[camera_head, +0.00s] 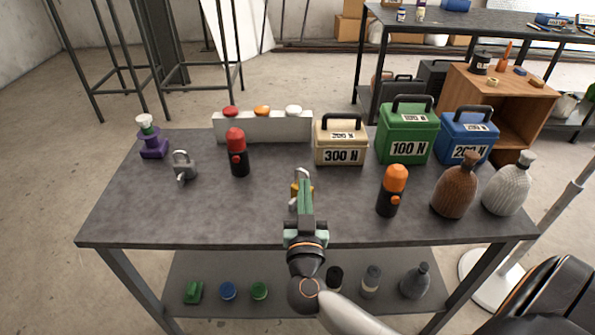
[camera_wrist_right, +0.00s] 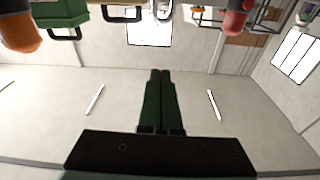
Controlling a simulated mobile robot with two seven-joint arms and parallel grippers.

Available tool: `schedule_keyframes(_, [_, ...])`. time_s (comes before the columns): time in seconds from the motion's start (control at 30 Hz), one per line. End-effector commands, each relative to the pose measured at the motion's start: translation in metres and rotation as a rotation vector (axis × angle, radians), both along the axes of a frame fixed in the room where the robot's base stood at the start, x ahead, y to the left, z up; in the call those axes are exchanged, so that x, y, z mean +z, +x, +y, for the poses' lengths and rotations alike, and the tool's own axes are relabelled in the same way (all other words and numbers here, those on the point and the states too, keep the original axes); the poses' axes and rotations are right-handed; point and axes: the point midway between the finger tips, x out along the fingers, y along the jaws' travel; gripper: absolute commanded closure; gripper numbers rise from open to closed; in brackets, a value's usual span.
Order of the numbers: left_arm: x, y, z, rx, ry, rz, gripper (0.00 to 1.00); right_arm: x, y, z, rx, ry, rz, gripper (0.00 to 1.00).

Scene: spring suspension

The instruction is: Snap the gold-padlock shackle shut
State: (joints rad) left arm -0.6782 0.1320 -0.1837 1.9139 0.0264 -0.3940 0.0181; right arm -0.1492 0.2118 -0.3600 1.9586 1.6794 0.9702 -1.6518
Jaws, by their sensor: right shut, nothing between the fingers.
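The gold padlock (camera_head: 294,189) stands on the grey table near its middle, largely hidden behind my right gripper. Part of its silver shackle (camera_head: 298,173) shows above the fingers; I cannot tell whether the shackle is seated. My right gripper (camera_head: 304,184) has its green fingers shut and empty, over or beside the padlock; contact cannot be told. In the right wrist view the closed fingers (camera_wrist_right: 160,76) point toward a shiny loop (camera_wrist_right: 164,9) at the top edge, perhaps the shackle. My left gripper is not in view.
A silver padlock (camera_head: 184,166) and a red-topped black cylinder (camera_head: 237,152) stand left. An orange-topped cylinder (camera_head: 391,190), a brown bottle (camera_head: 455,185) and a white bottle (camera_head: 508,184) stand right. Behind are a button panel (camera_head: 262,128) and the 300 N box (camera_head: 341,142). The front left table area is clear.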

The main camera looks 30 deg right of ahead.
Motion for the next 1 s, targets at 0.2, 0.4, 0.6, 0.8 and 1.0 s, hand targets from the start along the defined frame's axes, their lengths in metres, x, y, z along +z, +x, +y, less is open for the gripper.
schedule_keyframes(0.2, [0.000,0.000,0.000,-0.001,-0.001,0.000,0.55,0.000,0.002,-0.001,0.001,-0.001,-0.002,1.00])
schedule_keyframes(0.4, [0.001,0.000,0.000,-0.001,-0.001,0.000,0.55,0.005,0.021,-0.013,0.000,-0.004,-0.005,1.00])
schedule_keyframes(0.6, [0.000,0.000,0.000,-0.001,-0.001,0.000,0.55,0.010,0.057,-0.036,0.000,-0.004,-0.005,1.00])
schedule_keyframes(0.8, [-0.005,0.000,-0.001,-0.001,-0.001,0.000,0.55,0.005,0.085,-0.054,0.001,-0.003,0.002,1.00])
schedule_keyframes(1.0, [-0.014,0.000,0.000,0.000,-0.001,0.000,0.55,-0.021,0.079,-0.049,0.002,-0.003,0.001,1.00])
